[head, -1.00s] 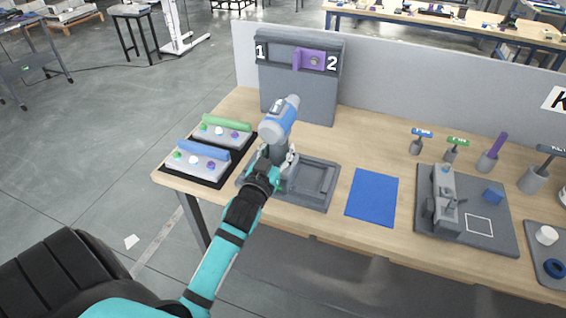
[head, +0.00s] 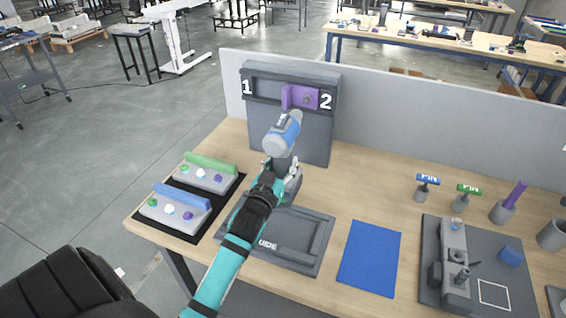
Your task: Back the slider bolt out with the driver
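The driver (head: 282,133) is a blue and grey power tool. My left gripper (head: 281,166) is shut around its grey handle and holds it upright above the bench, in front of the dark panel (head: 290,140). The purple slider (head: 300,97) sits in the panel's slot at the right end, beside the number 2. A small round bolt head (head: 308,99) shows on the slider. My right gripper is not in view.
A grey tray (head: 305,255) lies empty on the bench. Two grey blocks with green (head: 211,163) and blue (head: 182,196) bars stand at the left. A blue mat (head: 369,258), a fixture plate (head: 430,235) and several tool holders are to the right.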

